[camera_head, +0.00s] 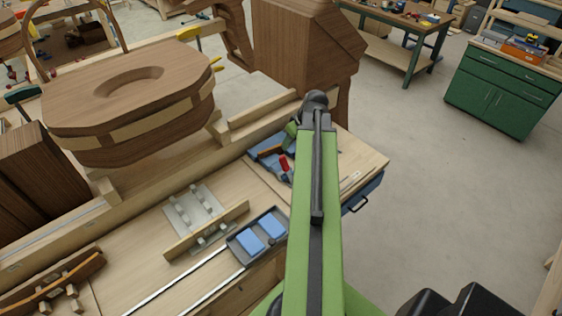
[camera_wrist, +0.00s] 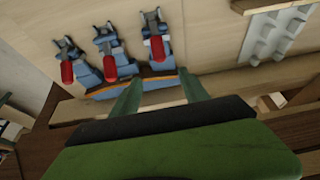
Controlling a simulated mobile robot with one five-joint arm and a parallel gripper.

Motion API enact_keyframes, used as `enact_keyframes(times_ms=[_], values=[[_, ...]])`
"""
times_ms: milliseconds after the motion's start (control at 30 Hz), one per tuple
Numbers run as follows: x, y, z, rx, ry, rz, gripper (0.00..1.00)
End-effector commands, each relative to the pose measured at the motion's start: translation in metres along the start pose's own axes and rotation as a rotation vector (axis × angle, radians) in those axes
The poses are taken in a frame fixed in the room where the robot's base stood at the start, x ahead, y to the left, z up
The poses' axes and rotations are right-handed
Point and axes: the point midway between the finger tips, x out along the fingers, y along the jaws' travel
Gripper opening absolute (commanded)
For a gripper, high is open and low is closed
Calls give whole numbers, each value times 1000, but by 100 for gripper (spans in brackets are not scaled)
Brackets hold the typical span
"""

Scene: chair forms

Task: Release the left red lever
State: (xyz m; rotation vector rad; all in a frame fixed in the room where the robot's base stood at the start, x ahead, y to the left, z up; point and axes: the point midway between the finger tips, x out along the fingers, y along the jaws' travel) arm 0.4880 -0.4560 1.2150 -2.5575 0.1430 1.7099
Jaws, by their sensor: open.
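Three blue clamps with red levers stand in a row in the wrist view: one red lever (camera_wrist: 67,72) at the left, one red lever (camera_wrist: 110,68) in the middle and one red lever (camera_wrist: 157,48) at the right. A curved blue-and-wood piece (camera_wrist: 130,88) lies along their near side. My gripper (camera_wrist: 160,82) is open, its two fingers apart and pointing towards the curved piece, with no lever between them. In the head view one red lever (camera_head: 284,163) shows left of my arm; my arm hides the others and most of the gripper.
A peg plate (camera_head: 196,212) and a blue-padded tray (camera_head: 257,234) are on the bench left of my arm. A large wooden seat form (camera_head: 130,100) and a wooden block (camera_head: 300,50) stand behind. Open floor (camera_head: 450,190) lies to the right.

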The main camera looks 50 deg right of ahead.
Motion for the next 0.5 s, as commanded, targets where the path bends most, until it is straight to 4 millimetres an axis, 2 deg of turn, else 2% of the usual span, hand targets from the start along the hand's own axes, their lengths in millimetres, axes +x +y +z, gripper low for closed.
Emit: enact_keyframes(times_ms=[33, 500], values=[[19, 0, 3, -1, 0, 0, 53], [123, 0, 3, -2, 1, 0, 53]])
